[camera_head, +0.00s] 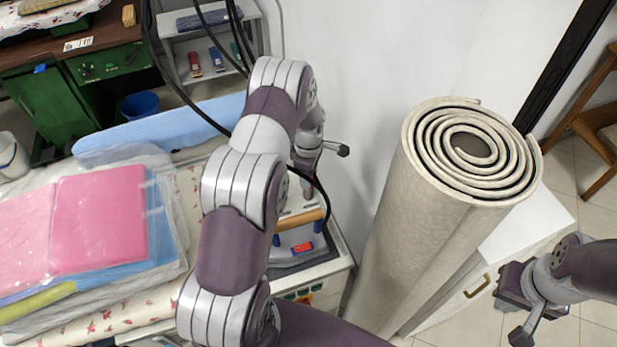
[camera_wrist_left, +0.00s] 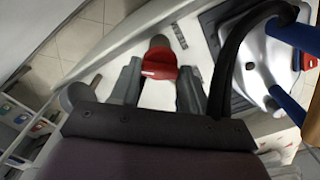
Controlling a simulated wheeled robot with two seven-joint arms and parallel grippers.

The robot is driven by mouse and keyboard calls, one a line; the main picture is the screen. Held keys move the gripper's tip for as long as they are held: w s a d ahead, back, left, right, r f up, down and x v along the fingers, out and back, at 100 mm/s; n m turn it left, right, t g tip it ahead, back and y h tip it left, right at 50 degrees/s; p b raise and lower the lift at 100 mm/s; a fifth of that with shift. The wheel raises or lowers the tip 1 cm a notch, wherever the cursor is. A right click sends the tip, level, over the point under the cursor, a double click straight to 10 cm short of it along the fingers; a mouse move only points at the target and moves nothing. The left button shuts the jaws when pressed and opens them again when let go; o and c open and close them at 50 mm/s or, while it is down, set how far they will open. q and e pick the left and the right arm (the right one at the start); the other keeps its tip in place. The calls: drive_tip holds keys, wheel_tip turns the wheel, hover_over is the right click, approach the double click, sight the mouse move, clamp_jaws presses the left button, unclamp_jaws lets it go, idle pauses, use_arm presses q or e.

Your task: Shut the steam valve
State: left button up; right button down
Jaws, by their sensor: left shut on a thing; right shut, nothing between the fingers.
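A red valve handle (camera_wrist_left: 160,60) with a small white label shows in the left wrist view, between the tips of my left gripper (camera_wrist_left: 158,72). The left fingers stand apart with the handle between them and are shut on it. In the head view my own left arm hides the handle and most of that gripper. My right gripper (camera_head: 513,292) is at the lower right of the head view, over the tiled floor, away from the valve. It is shut and empty.
An iron (camera_head: 298,248) stands on the white unit close to my left wrist. A tall rolled carpet (camera_head: 420,230) stands upright between my arms. Pink packed cloth (camera_head: 100,222) lies on the flowered board at left. Black hoses (camera_head: 190,95) hang behind my left arm.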

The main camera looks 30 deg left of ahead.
use_arm(q)
drive_tip(key=n+b, duration=0.1)
drive_tip(key=n, duration=0.3)
drive_tip(key=shift+f+n+b, duration=0.1)
drive_tip(key=shift+n+b, duration=0.2)
drive_tip(key=shift+b, duration=0.05)
drive_tip(key=shift+n+b, duration=0.4)
drive_tip(key=shift+n, duration=1.2)
drive_tip(key=o, duration=1.1)
drive_tip(key=shift+c, duration=0.2)
wheel_tip(320, 180, up, 13)
drive_tip(key=b, duration=0.2)
drive_tip(key=shift+b, duration=0.4)
